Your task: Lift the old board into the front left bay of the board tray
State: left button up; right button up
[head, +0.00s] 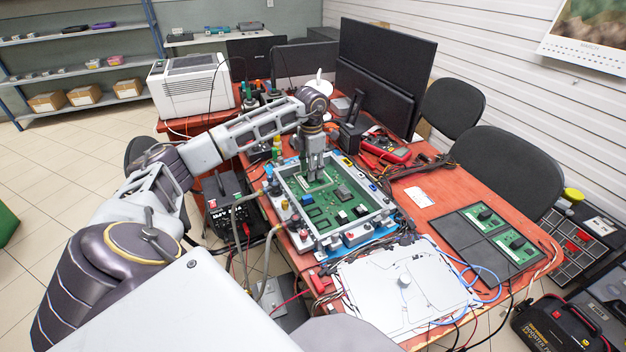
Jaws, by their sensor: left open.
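My left gripper (316,177) points straight down, open, over the back left part of a green circuit board in a grey-framed fixture (345,238). A smaller green board with a pale chip (304,184) lies under its fingertips; I take this to be the old board. I cannot tell whether the fingers touch it. The dark board tray (447,232) lies at the right of the table. Green boards sit in its back right bay (484,217) and front right bay (516,246). Its left bays look empty and dark. My right gripper is not in view.
A red multimeter (388,150) and black cables are behind the fixture. Monitors (388,70) stand at the back. Bare red table shows between fixture and tray.

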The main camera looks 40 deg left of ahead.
pick_arm(q)
jog(key=shift+f, duration=1.1)
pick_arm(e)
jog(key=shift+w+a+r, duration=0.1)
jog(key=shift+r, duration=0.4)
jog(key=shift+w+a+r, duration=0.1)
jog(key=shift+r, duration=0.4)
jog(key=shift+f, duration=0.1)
pick_arm(q)
jog(key=shift+c, duration=0.2)
grip_shut()
